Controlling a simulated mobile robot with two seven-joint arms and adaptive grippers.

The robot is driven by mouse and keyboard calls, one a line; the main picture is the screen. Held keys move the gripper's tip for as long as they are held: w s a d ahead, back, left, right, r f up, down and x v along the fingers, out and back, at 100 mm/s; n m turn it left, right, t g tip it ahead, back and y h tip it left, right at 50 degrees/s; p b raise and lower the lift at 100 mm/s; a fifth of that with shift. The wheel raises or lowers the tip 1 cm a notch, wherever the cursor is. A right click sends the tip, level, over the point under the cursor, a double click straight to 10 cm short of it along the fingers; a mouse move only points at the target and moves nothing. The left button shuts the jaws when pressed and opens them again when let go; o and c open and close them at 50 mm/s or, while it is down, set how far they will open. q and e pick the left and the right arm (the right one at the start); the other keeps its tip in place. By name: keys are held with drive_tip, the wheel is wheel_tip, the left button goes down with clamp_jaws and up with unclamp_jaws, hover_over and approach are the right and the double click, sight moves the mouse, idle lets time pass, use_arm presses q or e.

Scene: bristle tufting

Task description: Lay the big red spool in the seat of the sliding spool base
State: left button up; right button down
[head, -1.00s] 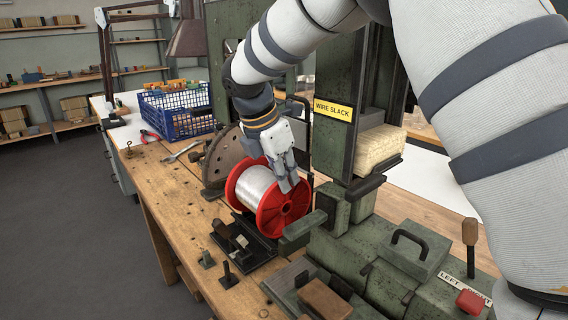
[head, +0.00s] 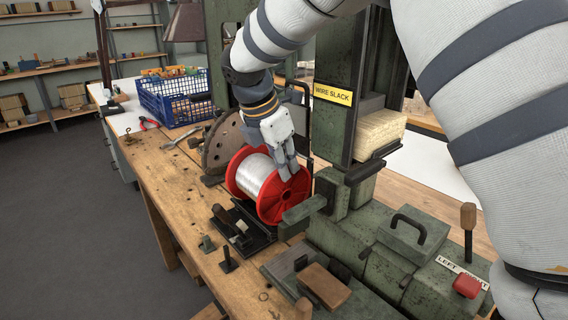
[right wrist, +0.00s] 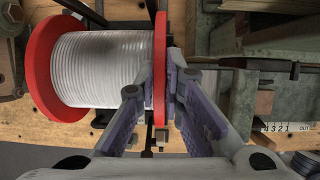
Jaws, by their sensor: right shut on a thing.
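The big red spool (head: 256,176), wound with pale shiny wire, lies with its axle roughly level at the black sliding spool base (head: 258,236). Its lower part hides the seat, so I cannot tell whether it rests in it or is just above. My right gripper (head: 287,172) comes from above and is shut on the spool's right-hand flange. In the right wrist view, the fingers (right wrist: 160,108) stand on either side of the flange of the red spool (right wrist: 98,62). My left gripper is not in view.
The green machine with the "WIRE SLACK" sign (head: 332,95) stands close right of the spool. A brown perforated disc (head: 221,147) is behind it. A blue crate (head: 176,105) is farther back. Small posts (head: 228,262) stand in front. The bench's left edge is mostly clear.

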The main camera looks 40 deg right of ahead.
drive_tip(key=shift+f, duration=0.45)
idle(0.5)
drive_tip(key=c, duration=1.6)
unclamp_jaws()
drive_tip(key=shift+c, duration=0.2)
drive_tip(key=shift+f, duration=0.1)
drive_tip(key=o, duration=0.4)
drive_tip(key=shift+r, duration=3.5)
drive_tip(key=shift+f, duration=0.1)
